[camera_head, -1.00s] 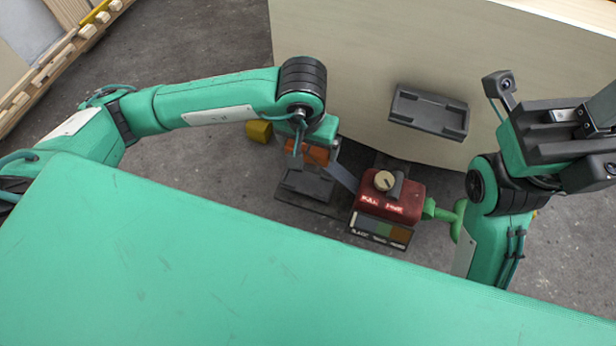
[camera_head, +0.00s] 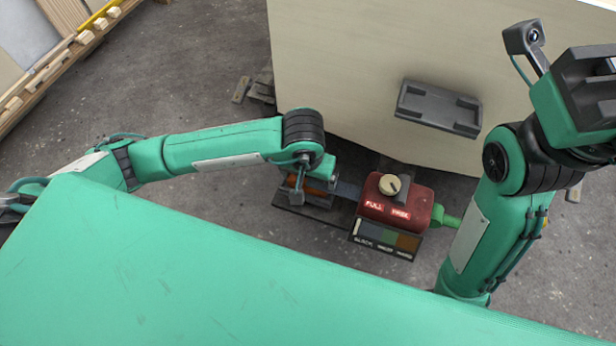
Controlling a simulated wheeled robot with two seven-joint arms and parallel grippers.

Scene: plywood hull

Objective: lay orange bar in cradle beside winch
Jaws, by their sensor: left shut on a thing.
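The orange bar (camera_head: 312,184) shows in part below my left wrist, low over the dark cradle (camera_head: 298,212) to the left of the winch. My left gripper (camera_head: 318,180) is shut on the bar; its fingers are mostly hidden by my arm. I cannot tell whether the bar touches the cradle.
A second dark tray (camera_head: 438,109) is fixed to the pale plywood hull (camera_head: 340,70) behind the winch. A green handle (camera_head: 446,218) sticks out of the winch's right side. A wooden rack (camera_head: 55,65) stands at the far left.

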